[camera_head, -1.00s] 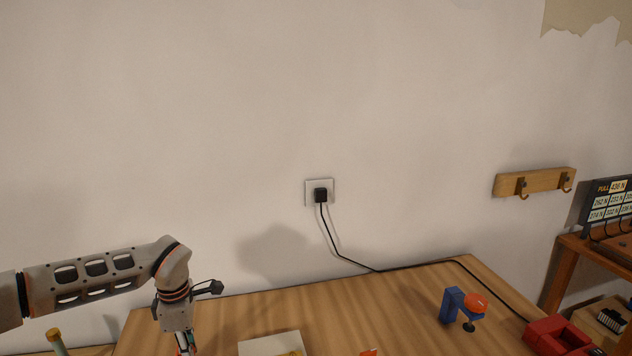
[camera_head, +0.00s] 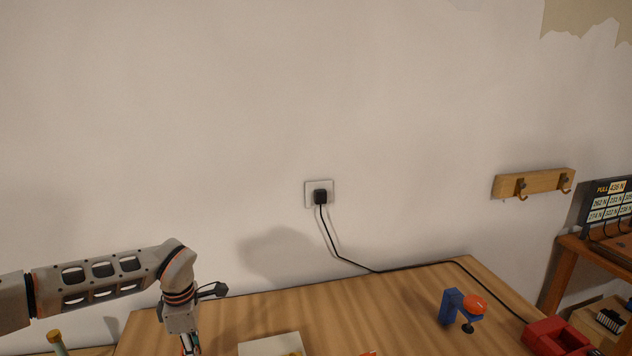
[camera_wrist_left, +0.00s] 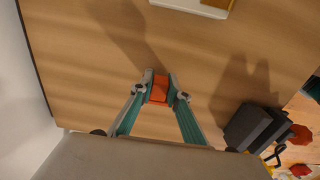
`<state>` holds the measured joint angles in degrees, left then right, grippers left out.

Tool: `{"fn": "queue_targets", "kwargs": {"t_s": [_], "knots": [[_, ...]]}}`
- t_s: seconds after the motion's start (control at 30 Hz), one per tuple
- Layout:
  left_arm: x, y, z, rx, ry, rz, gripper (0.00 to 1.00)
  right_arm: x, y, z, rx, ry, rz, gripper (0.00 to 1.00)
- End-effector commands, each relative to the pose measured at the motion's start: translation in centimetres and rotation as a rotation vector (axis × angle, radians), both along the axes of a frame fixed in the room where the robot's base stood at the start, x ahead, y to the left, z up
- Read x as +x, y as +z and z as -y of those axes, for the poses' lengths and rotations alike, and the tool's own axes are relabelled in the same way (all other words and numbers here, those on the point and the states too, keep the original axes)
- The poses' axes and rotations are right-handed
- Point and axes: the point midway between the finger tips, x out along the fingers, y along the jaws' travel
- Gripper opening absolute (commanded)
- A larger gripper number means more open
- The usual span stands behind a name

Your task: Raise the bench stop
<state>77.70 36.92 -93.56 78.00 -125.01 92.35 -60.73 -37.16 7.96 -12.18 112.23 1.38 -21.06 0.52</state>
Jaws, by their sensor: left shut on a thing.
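My left gripper (camera_wrist_left: 160,88) is shut on an orange-red block (camera_wrist_left: 158,90), which looks like the bench stop. The block sits between the fingertips over the wooden bench top (camera_wrist_left: 85,65); I cannot tell how far it stands above the wood. In the head view the left gripper (camera_head: 189,346) points down at the bench's left part. Its fingertips are cut off by the lower edge, and the block is not clear there. My right gripper is not in view.
A blue clamp (camera_head: 449,306) with an orange knob and a red tool (camera_head: 556,335) stand on the right. A pale board (camera_head: 262,347) lies right of the gripper. A black cord (camera_head: 405,268) runs from the wall socket (camera_head: 310,189). A dark block (camera_wrist_left: 250,128) shows in the wrist view.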

Motion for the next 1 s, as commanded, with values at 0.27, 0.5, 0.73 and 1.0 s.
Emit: {"fn": "queue_targets", "kwargs": {"t_s": [0.27, 0.5, 0.73, 1.0], "knots": [[-0.02, -0.12, 0.68, -0.005, -0.006, -0.002, 0.00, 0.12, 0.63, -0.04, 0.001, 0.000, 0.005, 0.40], [-0.03, -0.18, 0.71, -0.005, -0.006, -0.002, 0.00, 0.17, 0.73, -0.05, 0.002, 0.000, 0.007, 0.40], [0.01, -0.31, 1.01, -0.004, -0.006, -0.003, 0.00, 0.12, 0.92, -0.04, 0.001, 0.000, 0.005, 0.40], [0.04, -0.33, 0.91, -0.003, -0.005, -0.002, 0.36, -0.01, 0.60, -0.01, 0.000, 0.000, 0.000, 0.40]]}}
